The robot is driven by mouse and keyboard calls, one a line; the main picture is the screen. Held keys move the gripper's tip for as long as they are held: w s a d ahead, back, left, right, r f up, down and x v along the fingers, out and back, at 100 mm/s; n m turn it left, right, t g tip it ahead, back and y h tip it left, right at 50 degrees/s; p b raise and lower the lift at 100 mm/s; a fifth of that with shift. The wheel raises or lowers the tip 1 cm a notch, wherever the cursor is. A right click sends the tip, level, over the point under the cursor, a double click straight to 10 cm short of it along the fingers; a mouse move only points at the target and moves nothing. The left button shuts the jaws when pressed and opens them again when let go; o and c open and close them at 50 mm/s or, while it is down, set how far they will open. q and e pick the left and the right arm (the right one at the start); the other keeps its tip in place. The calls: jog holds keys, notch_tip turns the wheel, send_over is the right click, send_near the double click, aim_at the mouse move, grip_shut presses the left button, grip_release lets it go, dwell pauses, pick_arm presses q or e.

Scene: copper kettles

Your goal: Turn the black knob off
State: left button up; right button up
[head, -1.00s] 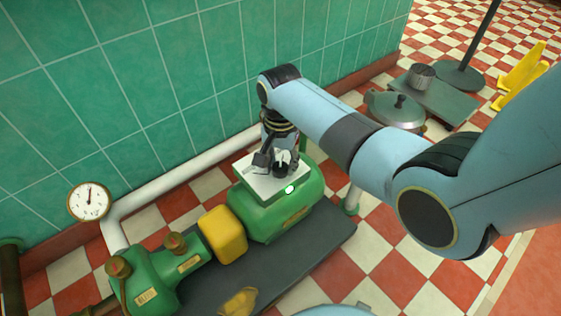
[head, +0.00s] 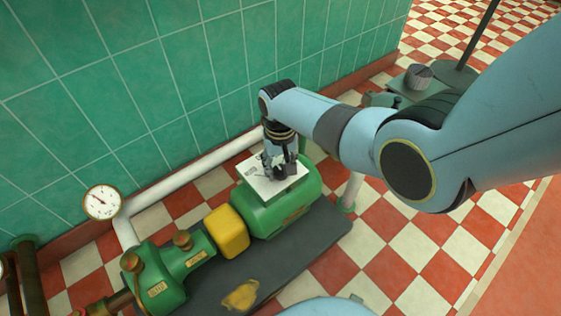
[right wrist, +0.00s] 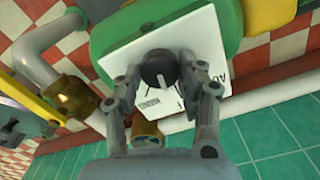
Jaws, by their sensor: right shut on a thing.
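The black knob (right wrist: 157,66) is round and stands on a white plate (right wrist: 205,35) on top of the green machine. In the right wrist view it has a pale pointer mark, directed towards the lower part of the picture. My right gripper (head: 279,170) is over the plate, pointing down. In the right wrist view its two fingers (right wrist: 160,76) are on either side of the knob, closed on it. In the head view the fingers mostly hide the knob. The plate (head: 296,181) carries printed lettering, partly covered by the fingers. My left gripper is not in view.
The green machine (head: 285,212) stands on a dark base beside a yellow block (head: 227,231). A white pipe (head: 190,180) runs along the tiled wall. A round gauge (head: 103,202) is at the left. Checkered floor lies open at the front right.

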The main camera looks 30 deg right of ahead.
aim_at(280, 169)
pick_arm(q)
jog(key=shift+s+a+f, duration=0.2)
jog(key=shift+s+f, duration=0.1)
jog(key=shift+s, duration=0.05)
pick_arm(e)
jog(key=shift+n, duration=0.8)
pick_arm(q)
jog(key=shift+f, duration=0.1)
pick_arm(e)
jog(key=o, duration=1.1)
jog(key=shift+c, duration=0.2)
jog(key=shift+o, duration=0.4)
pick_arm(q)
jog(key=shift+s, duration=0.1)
pick_arm(e)
notch_tip(280, 169, up, 12)
